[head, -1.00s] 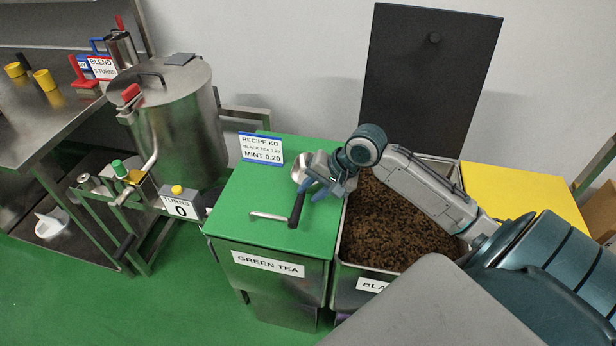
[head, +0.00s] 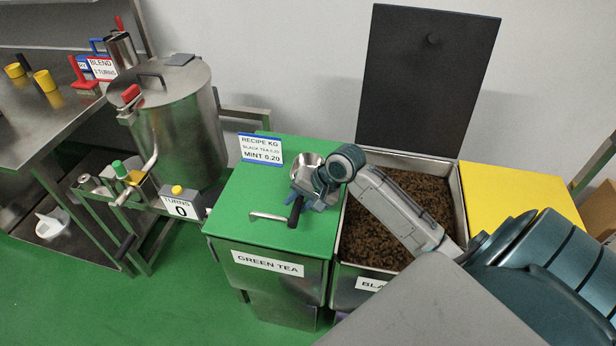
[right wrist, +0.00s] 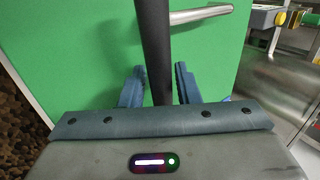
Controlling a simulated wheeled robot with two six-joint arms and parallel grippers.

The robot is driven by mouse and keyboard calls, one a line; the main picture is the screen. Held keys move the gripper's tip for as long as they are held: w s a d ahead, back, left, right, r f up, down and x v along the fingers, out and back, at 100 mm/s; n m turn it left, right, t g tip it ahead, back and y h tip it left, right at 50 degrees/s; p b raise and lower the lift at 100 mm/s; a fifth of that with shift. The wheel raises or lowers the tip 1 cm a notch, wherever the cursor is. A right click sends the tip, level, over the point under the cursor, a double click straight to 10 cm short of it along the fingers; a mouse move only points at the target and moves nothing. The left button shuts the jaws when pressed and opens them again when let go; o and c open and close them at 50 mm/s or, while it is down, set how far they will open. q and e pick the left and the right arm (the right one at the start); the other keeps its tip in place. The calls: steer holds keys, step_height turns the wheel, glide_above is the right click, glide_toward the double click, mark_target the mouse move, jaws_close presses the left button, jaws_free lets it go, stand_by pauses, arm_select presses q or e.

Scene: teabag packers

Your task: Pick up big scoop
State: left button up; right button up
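The big scoop (head: 305,164) lies on the green lid of the green tea bin, with its metal bowl toward the back and its black handle toward the front. My right gripper (head: 313,198) is low over the scoop and hides part of it in the head view. In the right wrist view, the black handle (right wrist: 154,45) runs between the two blue fingers of my right gripper (right wrist: 159,85). The fingers are apart, with gaps on both sides of the handle. My left gripper is not in view.
A metal lid handle (head: 267,217) lies just left of the scoop handle. A recipe sign (head: 261,149) stands at the lid's back. The open black tea bin (head: 462,205) is to the right, beside a yellow lid (head: 515,190). A steel blender drum (head: 180,125) stands left.

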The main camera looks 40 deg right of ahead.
jaws_close()
steer(key=shift+r, duration=0.5)
steer(key=r, duration=0.2)
steer(key=shift+s+r+b, duration=0.25)
steer(key=shift+r+b, duration=0.05)
steer(key=shift+b, duration=0.05)
steer(key=s, duration=0.4)
steer(key=s+a+r, duration=0.1)
steer(key=s, duration=0.8)
steer(key=shift+s+a+r, duration=0.15)
steer(key=shift+s+a, duration=0.05)
steer(key=shift+a, duration=0.05)
steer(key=shift+s+a+r+p, duration=0.15)
steer(key=shift+s+p, duration=0.15)
steer(key=shift+s, duration=0.7)
